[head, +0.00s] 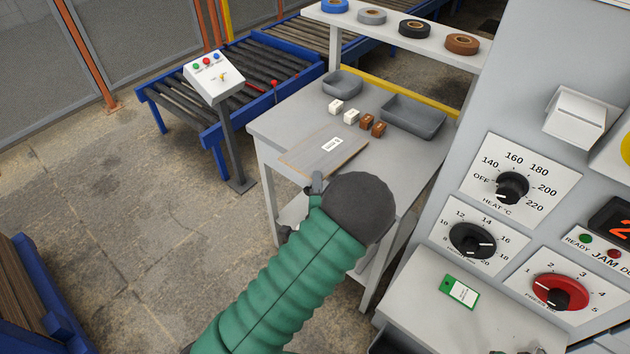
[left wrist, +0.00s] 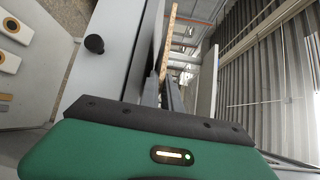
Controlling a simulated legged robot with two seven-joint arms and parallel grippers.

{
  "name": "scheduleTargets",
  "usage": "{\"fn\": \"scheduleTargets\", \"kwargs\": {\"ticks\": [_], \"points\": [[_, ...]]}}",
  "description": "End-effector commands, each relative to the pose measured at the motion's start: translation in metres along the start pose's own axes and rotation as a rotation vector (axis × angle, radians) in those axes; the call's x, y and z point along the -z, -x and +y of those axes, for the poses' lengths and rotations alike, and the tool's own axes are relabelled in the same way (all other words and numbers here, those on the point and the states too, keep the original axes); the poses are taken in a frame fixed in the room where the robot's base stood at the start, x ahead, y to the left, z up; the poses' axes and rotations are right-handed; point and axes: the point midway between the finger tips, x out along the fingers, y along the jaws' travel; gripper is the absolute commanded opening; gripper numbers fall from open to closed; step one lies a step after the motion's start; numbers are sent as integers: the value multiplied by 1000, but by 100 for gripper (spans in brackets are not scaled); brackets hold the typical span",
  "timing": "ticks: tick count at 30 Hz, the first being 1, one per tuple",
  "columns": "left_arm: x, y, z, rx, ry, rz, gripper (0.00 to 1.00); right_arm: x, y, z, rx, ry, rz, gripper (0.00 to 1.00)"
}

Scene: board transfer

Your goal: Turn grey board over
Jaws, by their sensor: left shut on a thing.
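The grey board (head: 312,156) lies on the light grey table with a white label (head: 333,144) facing up. Its near edge is at the table's front edge. My left gripper (head: 317,184) is shut on this near edge, with my green-sleeved arm reaching in from below. In the left wrist view the two dark fingers (left wrist: 163,92) are close together, and a thin tan speckled strip between them looks like the board seen edge-on. The board's underside is hidden in the head view. My right gripper is not clearly visible.
A control panel (head: 520,175) rises at right. A roller conveyor (head: 268,66) and button stand (head: 213,72) are at left.

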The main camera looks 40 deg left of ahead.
Motion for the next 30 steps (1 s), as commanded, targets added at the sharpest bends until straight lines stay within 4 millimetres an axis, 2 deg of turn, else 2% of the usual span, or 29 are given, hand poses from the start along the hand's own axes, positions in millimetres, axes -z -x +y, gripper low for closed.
{"fn": "scheduleTargets", "kwargs": {"ticks": [13, 14, 19, 30], "points": [[-2, -2, 4, 1, 3, -1, 0, 0, -2, 0, 0, 0, 0, 36], [-2, -2, 4, 1, 3, -1, 10, 0, -2, 0, 0, 0, 0, 36], [-2, -2, 3, 0, 2, -1, 32, 0, -1, 0, 0, 0, 0, 36], [-2, -2, 4, -2, 1, -1, 35, 0, -1, 0, 0, 0, 0, 36]]}}
